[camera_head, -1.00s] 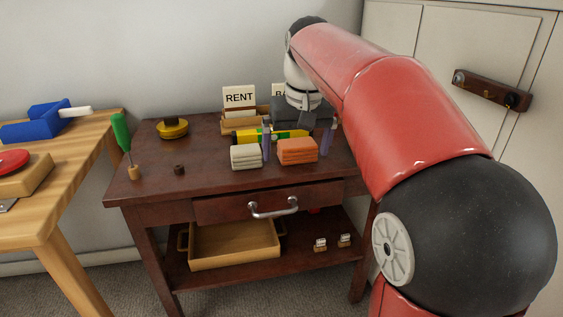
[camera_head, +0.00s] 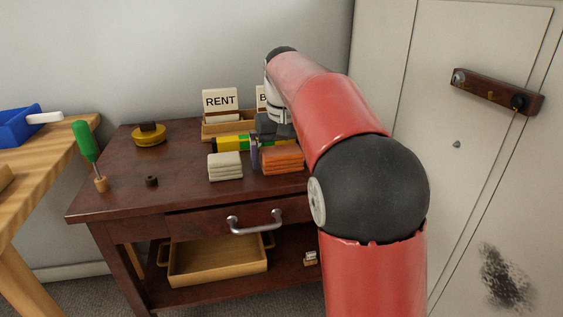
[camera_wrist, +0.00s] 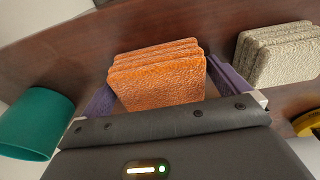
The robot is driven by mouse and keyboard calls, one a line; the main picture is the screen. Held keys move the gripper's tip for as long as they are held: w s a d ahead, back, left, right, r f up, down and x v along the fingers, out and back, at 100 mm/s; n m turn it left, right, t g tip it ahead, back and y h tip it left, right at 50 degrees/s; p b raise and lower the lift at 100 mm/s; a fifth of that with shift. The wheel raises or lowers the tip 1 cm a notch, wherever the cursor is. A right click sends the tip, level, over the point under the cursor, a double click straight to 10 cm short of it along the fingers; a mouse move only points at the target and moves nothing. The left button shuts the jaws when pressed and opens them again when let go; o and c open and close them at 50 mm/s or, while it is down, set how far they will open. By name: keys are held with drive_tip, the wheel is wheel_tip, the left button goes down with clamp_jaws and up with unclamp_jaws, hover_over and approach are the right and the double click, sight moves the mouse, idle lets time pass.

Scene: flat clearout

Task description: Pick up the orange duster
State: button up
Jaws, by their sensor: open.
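The orange duster (camera_head: 283,160), a folded stack of cloth-like layers, lies on the dark red-brown table near its front edge. It also shows in the wrist view (camera_wrist: 158,82), between the two purple fingers. My gripper (camera_wrist: 162,76) is open, with one finger on each side of the duster. The right finger looks close to the duster's side; I cannot tell whether either touches. In the head view one purple finger (camera_head: 254,156) stands just left of the duster, and my arm hides the other.
A beige folded duster (camera_head: 225,167) lies to the left, also in the wrist view (camera_wrist: 282,52). A yellow and green bar (camera_head: 232,143) and a wooden card box (camera_head: 226,130) are behind. A teal cylinder (camera_wrist: 32,125) is in the wrist view. The left tabletop has free room.

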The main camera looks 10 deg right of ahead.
sight(282, 150)
drive_tip(key=c, duration=0.8)
drive_tip(key=shift+r, duration=0.15)
wheel_tip(282, 150, up, 20)
drive_tip(key=p, duration=0.8)
